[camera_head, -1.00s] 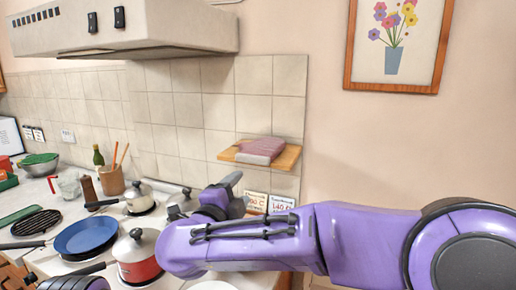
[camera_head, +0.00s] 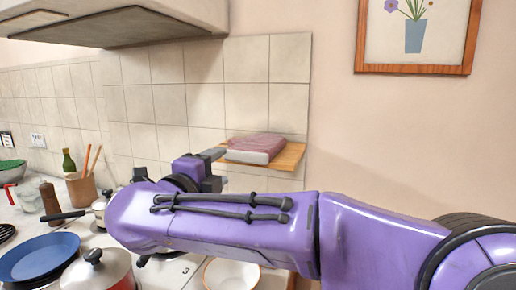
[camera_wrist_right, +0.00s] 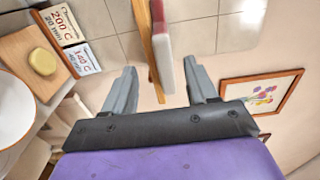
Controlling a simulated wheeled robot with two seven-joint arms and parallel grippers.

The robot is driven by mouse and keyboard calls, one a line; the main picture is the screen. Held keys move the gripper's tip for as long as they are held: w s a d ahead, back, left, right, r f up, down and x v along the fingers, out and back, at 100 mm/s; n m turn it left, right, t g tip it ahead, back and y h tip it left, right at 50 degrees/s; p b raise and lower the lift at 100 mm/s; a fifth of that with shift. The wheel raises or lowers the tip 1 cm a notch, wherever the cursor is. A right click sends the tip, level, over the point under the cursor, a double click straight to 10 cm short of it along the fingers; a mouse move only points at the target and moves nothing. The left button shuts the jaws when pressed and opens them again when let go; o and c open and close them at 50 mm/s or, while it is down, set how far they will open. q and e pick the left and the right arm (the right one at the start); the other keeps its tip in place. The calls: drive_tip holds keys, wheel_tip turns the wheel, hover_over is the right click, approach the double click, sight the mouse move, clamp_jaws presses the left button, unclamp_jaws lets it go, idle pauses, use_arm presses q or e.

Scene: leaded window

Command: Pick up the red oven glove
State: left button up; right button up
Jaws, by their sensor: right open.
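The red oven glove (camera_head: 257,145), dull pinkish red with a pale edge, lies flat on a small wooden wall shelf (camera_head: 292,157). In the right wrist view the glove (camera_wrist_right: 159,25) shows edge-on at the top, against the shelf (camera_wrist_right: 146,40). My right gripper (camera_head: 212,168) is at the left end of the shelf, with its upper finger close to the glove's left end. In the wrist view the gripper (camera_wrist_right: 160,78) is open, and shelf and glove appear between its two fingers. Contact cannot be told. My left gripper is out of view.
The tiled wall (camera_head: 190,100) stands close behind the shelf. Below are a blue pan (camera_head: 38,256), a lidded pot (camera_head: 98,270), a white bowl (camera_head: 232,274) and a utensil pot (camera_head: 80,189). A range hood (camera_head: 120,22) hangs above left.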

sight(232, 158)
drive_tip(key=shift+p+x, duration=0.3)
drive_tip(key=shift+x, duration=0.75)
drive_tip(key=p+x, duration=0.2)
drive_tip(key=x, duration=0.3)
drive_tip(key=shift+d+r, duration=0.1)
drive_tip(key=shift+s, duration=0.1)
drive_tip(key=c, duration=0.3)
clamp_jaws()
